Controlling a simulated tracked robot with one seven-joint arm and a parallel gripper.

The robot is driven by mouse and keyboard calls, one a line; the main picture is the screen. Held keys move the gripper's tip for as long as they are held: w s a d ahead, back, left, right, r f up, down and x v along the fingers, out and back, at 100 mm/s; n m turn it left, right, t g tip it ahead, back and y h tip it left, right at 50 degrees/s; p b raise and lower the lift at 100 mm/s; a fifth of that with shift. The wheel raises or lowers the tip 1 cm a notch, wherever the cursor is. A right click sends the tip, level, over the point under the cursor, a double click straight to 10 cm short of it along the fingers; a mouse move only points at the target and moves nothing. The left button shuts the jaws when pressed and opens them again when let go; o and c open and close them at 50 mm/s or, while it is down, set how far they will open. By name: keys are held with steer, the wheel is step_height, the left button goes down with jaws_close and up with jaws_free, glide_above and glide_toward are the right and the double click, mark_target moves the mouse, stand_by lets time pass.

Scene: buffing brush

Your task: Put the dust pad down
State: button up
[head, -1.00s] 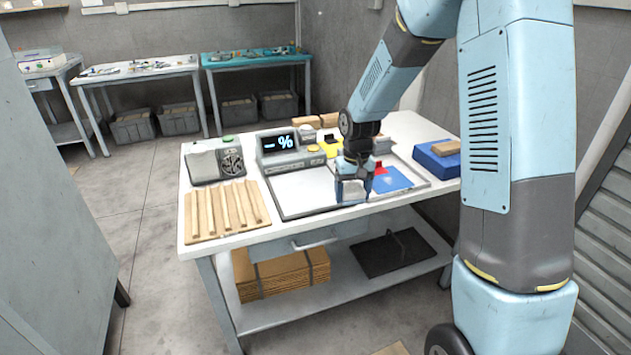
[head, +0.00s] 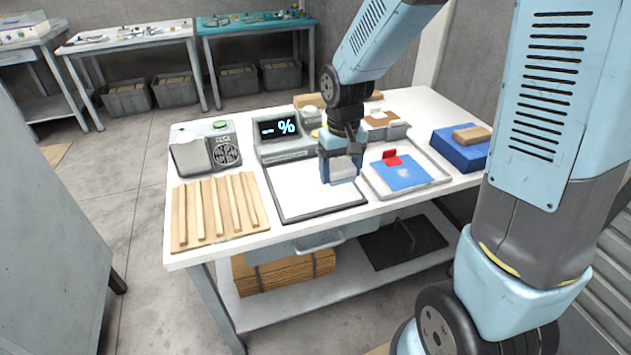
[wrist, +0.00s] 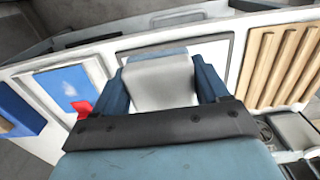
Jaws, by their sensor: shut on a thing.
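My gripper (head: 341,172) is shut on a pale grey-white pad, which I take to be the dust pad (head: 342,168). In the wrist view the pad (wrist: 160,82) sits between the two blue fingers. In the head view the gripper is over the right part of a white panel with a dark rim (head: 300,216) on the table. Whether the pad touches the panel, I cannot tell. The pad's far side is hidden.
Right of the gripper, a tray (head: 375,187) holds a blue plate (head: 405,174) with a red piece. A blue block (head: 455,152) carries a wooden piece. A display unit (head: 281,141), grey fan device (head: 204,149) and slatted wooden rack (head: 215,212) stand left. The panel's left part is clear.

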mark_target(316, 189)
steer(key=w+a+f, duration=0.1)
steer(key=w+f, duration=0.1)
steer(key=w, duration=0.1)
steer(key=w+a+f, duration=0.2)
steer(key=w+f, duration=0.1)
steer(key=w+a+f, duration=0.1)
steer(key=w+f, duration=0.1)
steer(key=w, duration=0.1)
steer(key=shift+a+f, duration=0.2)
steer(key=shift+a, duration=0.1)
steer(key=shift+w+a+f, duration=0.25)
steer(key=shift+w+f, duration=0.25)
steer(key=shift+f, duration=1.7)
steer(key=shift+s+f, duration=0.1)
steer(key=shift+f, duration=0.25)
